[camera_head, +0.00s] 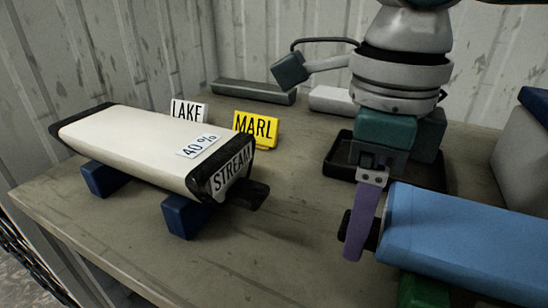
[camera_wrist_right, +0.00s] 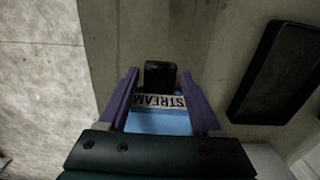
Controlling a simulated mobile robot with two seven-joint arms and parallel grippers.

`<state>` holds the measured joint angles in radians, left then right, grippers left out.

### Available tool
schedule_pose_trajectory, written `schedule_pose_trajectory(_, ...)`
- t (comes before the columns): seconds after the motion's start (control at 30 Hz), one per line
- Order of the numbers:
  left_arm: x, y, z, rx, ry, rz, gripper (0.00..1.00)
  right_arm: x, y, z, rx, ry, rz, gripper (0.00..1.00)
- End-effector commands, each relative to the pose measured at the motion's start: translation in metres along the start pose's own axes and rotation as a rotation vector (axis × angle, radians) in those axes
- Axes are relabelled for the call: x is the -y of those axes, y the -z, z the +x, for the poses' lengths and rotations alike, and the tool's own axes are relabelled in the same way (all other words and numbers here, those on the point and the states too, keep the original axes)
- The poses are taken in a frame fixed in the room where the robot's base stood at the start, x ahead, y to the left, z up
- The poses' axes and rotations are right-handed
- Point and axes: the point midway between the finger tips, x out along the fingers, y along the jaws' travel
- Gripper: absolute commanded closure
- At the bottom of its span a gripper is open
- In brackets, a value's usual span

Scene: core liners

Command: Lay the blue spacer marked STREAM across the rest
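The blue spacer (camera_head: 465,240) lies at the right in the head view, with a green block (camera_head: 423,292) under it. Its end label reads STREAM in the wrist view (camera_wrist_right: 160,101), with a black handle (camera_wrist_right: 160,75) beyond. My right gripper (camera_wrist_right: 161,78) points down at this end, its purple fingers either side of the handle. Narrow gaps show between fingers and handle, so it looks open. In the head view the near finger hides part of the handle. A cream piece (camera_head: 135,140), also labelled STREAM, lies across two blue blocks (camera_head: 185,216). My left gripper is not in view.
A white LAKE sign (camera_head: 187,111) and a yellow MARL sign (camera_head: 256,128) stand behind the cream piece. A black tray (camera_head: 335,165) lies behind my right gripper. Grey bars lie at the back wall. The front middle of the table (camera_head: 270,250) is clear.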

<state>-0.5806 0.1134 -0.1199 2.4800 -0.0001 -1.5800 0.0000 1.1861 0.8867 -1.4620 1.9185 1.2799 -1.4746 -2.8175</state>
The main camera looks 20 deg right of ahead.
Motion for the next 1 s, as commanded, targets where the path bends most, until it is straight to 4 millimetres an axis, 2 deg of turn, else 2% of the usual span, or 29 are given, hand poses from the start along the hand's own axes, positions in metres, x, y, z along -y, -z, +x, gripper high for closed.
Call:
schedule_pose_trajectory(0.03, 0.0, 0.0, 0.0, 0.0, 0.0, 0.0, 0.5, 0.0, 0.0, 0.0, 0.0, 0.0, 0.0, 0.28)
schedule_pose_trajectory(0.1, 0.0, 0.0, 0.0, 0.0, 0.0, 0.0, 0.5, 0.0, 0.0, 0.0, 0.0, 0.0, 0.0, 0.21)
schedule_pose_trajectory(0.33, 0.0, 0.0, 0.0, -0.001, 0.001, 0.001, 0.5, 0.0, 0.0, -0.001, 0.001, 0.001, 0.0, 0.21)
schedule_pose_trajectory(0.43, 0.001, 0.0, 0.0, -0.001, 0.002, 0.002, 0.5, 0.001, -0.001, -0.007, 0.003, 0.002, -0.001, 0.21)
schedule_pose_trajectory(0.57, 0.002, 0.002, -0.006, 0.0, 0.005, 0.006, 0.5, 0.001, -0.001, -0.03, 0.005, 0.002, -0.001, 0.21)
schedule_pose_trajectory(0.8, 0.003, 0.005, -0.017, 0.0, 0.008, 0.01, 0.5, 0.001, -0.001, -0.086, 0.005, 0.003, 0.0, 0.21)
schedule_pose_trajectory(1.0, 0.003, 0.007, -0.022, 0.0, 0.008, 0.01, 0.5, 0.0, -0.001, -0.117, 0.002, 0.002, 0.0, 0.21)
